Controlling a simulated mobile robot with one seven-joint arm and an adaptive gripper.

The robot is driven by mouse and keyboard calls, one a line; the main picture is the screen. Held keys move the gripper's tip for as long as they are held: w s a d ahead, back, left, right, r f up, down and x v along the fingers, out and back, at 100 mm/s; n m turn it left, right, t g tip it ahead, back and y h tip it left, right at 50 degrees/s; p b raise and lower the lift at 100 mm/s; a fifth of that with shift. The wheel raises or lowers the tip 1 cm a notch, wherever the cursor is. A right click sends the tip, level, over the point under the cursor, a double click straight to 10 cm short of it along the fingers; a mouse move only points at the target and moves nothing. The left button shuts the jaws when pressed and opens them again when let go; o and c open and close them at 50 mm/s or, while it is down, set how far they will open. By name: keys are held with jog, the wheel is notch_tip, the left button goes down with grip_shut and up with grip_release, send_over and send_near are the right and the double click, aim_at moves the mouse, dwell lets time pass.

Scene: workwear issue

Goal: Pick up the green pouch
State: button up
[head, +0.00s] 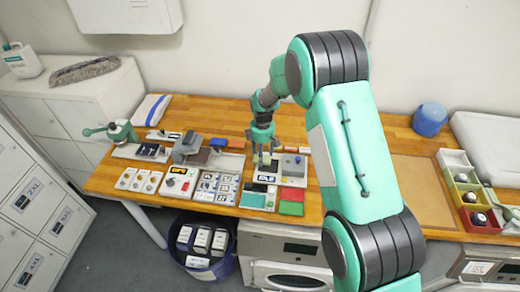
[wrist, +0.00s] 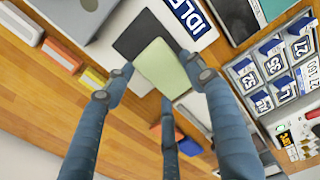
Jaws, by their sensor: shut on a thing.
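The green pouch (wrist: 167,68) is a pale green flat piece with rounded corners. In the wrist view it sits between the fingertips of my gripper (wrist: 158,72), which is shut on it. A dark flat patch (wrist: 135,36) shows just behind the pouch, on a light surface. In the head view my gripper (head: 264,148) points down over the wooden bench, and a small pale green part of the pouch (head: 266,158) shows at its fingertips. I cannot tell whether the pouch still touches the surface beneath.
The wooden bench (head: 221,122) holds a label board (head: 217,187), a red and green block (head: 291,208) and a grey box (head: 293,165) close to my gripper. A blue tub (head: 429,119) and colored bins (head: 468,195) stand at right. A basket (head: 203,274) is below.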

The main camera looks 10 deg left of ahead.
aim_at(264, 162)
jog(key=shift+s+d+r, duration=0.1)
jog(key=shift+s+d, duration=0.2)
jog(key=shift+s, duration=0.4)
jog(key=shift+s+d+r, duration=0.1)
jog(key=shift+s+d, duration=0.2)
jog(key=shift+s, duration=0.4)
